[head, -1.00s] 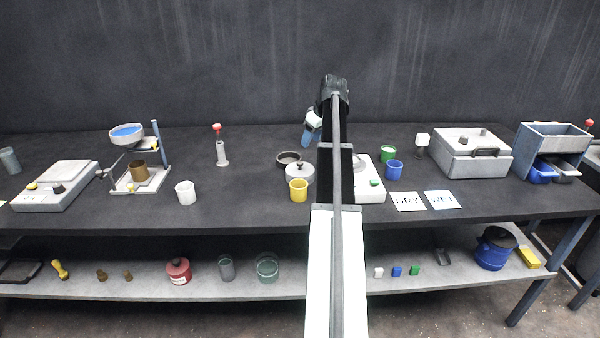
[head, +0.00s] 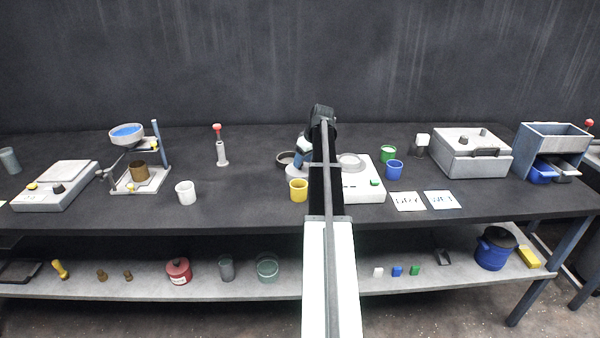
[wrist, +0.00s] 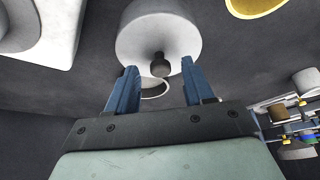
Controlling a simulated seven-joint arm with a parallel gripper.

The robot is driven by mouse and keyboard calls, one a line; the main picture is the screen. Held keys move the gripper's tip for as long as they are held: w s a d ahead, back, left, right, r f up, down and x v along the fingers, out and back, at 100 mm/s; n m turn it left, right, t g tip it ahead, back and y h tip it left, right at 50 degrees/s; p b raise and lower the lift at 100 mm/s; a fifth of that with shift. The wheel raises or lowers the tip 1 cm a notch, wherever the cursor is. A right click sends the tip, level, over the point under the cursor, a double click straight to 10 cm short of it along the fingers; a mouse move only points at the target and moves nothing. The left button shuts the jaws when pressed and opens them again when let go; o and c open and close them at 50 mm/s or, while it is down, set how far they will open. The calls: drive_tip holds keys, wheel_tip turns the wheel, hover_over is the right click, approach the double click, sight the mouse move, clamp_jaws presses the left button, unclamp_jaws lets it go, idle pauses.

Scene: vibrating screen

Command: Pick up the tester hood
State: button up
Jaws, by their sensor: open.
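The tester hood appears to be the pale grey round cover with a small black knob; it fills the upper middle of the wrist view (wrist: 150,32). In the head view only the hood's left part (head: 292,172) shows, the rest hidden by my arm. My gripper (wrist: 159,66) is open and empty. Its two blue fingers point at the hood, with the black knob (wrist: 160,65) between the fingertips in the picture. I cannot tell whether they are level with the knob. In the head view my gripper (head: 299,163) is just above the hood.
A yellow cup (head: 298,190) stands just in front of the hood. A white device (head: 366,188) with a round plate is to the right. A dark round pan (head: 284,158) lies behind the hood. Blue (head: 394,171) and green cups (head: 388,154) stand further right.

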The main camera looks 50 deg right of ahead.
sight(300, 170)
drive_tip(key=shift+x, duration=1.1)
clamp_jaws()
